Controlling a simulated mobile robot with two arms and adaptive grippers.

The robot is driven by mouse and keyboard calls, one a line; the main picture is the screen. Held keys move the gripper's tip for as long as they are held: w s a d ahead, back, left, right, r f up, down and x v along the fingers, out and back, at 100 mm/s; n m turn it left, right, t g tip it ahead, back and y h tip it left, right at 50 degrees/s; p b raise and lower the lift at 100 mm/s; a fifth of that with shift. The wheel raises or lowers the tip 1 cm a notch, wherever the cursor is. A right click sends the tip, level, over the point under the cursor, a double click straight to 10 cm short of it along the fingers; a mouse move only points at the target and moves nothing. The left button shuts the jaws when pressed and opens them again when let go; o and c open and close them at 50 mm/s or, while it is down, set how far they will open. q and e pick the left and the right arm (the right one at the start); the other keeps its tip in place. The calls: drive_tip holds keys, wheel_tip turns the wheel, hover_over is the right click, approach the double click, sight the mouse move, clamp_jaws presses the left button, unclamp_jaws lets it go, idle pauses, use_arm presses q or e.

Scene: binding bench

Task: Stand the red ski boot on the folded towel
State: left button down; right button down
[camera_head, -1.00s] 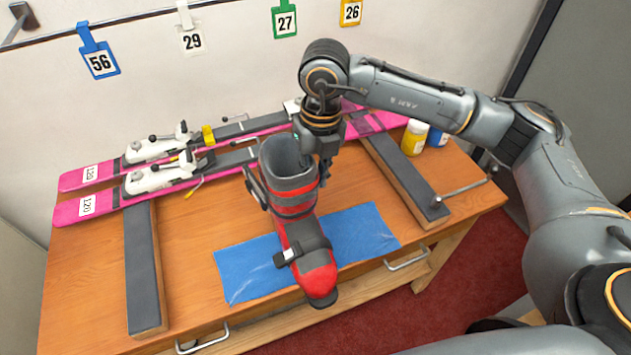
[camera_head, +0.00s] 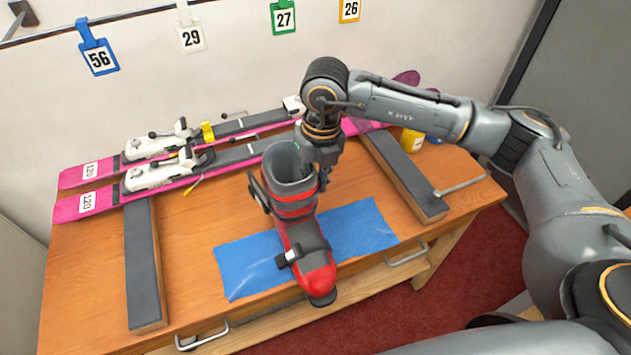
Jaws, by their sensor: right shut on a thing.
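The red ski boot (camera_head: 303,238), with a grey cuff and black trim, is upright with its toe toward the bench's front edge. My right gripper (camera_head: 324,176) is shut on the upper right side of its cuff. The boot is in front of the middle of the blue folded towel (camera_head: 358,232), which lies flat near the bench's front and shows on both sides. The toe reaches past the towel's front edge in the picture. I cannot tell whether the sole touches the towel. My left gripper is not in view.
Two pink skis (camera_head: 88,201) with white bindings lie along the bench's back. Dark-topped wooden supports (camera_head: 143,265) stand left and right (camera_head: 405,178). A yellow-labelled bottle (camera_head: 411,140) is at the back right. Bare bench top (camera_head: 190,225) lies left of the towel.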

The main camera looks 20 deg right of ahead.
drive_tip(key=shift+s+f, duration=0.3)
drive_tip(key=shift+f, duration=0.3)
drive_tip(key=c, duration=1.4)
unclamp_jaws()
drive_tip(key=shift+f, duration=0.1)
drive_tip(key=shift+c, duration=0.2)
drive_tip(key=shift+o, duration=0.8)
drive_tip(key=shift+w, duration=0.3)
wheel_tip(320, 180, up, 2)
drive_tip(key=shift+r+p, duration=0.15)
drive_tip(key=shift+p, duration=0.8)
drive_tip(key=r+b, duration=0.1)
drive_tip(key=r, duration=0.2)
drive_tip(key=r+b, duration=0.1)
drive_tip(key=r, duration=0.2)
drive_tip(key=r+b, duration=0.1)
drive_tip(key=r, duration=0.3)
drive_tip(key=shift+d, duration=0.35)
drive_tip(key=shift+r, duration=0.65)
